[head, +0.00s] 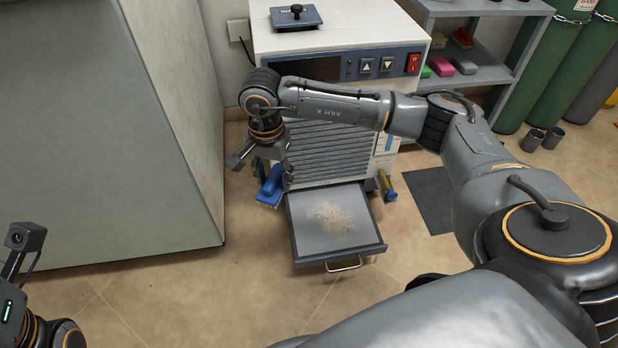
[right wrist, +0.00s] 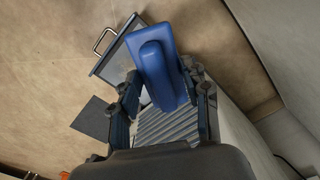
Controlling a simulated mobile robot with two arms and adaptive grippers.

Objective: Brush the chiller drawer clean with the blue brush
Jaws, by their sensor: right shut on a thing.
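The chiller drawer (head: 358,246) is pulled out at the foot of the white chiller (head: 340,42), with a patch of pale debris (head: 335,217) in its middle. My right gripper (head: 268,178) is shut on the blue brush (head: 270,187), just left of the drawer and beside the chiller's louvred front. In the right wrist view the blue brush (right wrist: 157,65) lies between the fingers, with the drawer (right wrist: 108,68) partly hidden behind it. Part of my left arm shows at the lower left of the head view, but its fingers are out of view.
A grey cabinet (head: 130,150) stands close on the left. A yellow and blue tool (head: 387,186) hangs at the chiller's right side. A dark mat (head: 430,200) lies to the right. Shelves (head: 485,70) and green cylinders (head: 560,65) stand at the back right. The floor before the drawer is clear.

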